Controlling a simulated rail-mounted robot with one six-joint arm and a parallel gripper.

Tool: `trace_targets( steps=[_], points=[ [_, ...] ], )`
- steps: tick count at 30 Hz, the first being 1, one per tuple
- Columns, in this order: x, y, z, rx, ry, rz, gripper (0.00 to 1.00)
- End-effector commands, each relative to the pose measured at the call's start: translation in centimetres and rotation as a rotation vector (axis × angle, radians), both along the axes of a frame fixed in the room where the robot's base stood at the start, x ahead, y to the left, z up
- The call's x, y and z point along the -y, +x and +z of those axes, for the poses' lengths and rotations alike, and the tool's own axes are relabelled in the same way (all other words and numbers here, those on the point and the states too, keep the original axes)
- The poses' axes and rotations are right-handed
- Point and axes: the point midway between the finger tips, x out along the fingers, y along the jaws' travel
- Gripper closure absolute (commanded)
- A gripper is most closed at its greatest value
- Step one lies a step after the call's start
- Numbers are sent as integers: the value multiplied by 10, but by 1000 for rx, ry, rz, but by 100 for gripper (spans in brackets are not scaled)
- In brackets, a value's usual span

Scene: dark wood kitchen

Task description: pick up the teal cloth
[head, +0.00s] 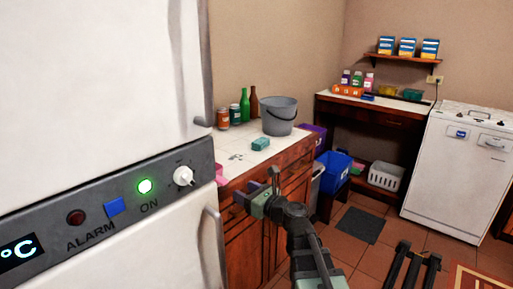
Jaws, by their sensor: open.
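A small teal block-like thing (261,144), which looks like the folded teal cloth, lies on the white tiled counter (225,158) in front of the grey bucket. My gripper (257,188) is open and empty. In the picture it is below the teal cloth, in front of the counter's wooden front, and apart from the cloth. How far it is from the counter edge is hard to tell.
A grey bucket (279,116), green bottle (245,104), brown bottle (254,102) and cans (235,114) stand behind the cloth. A pink thing (219,173) lies near the fridge (110,190), which fills the left. A blue bin (333,172) stands beyond the counter. The counter's front is mostly clear.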

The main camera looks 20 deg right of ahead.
Motion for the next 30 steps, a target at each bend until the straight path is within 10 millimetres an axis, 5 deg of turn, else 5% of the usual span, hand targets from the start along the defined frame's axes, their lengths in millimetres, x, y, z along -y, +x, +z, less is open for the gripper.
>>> trace_targets(
  steps=[14, 20, 30],
  points=[
    [0, 0, 0, 0, 0, 0, 45],
    [0, 0, 0, 0, 0, 0, 17],
    [-5, 0, 13, 0, 0, 8, 17]
  ],
)
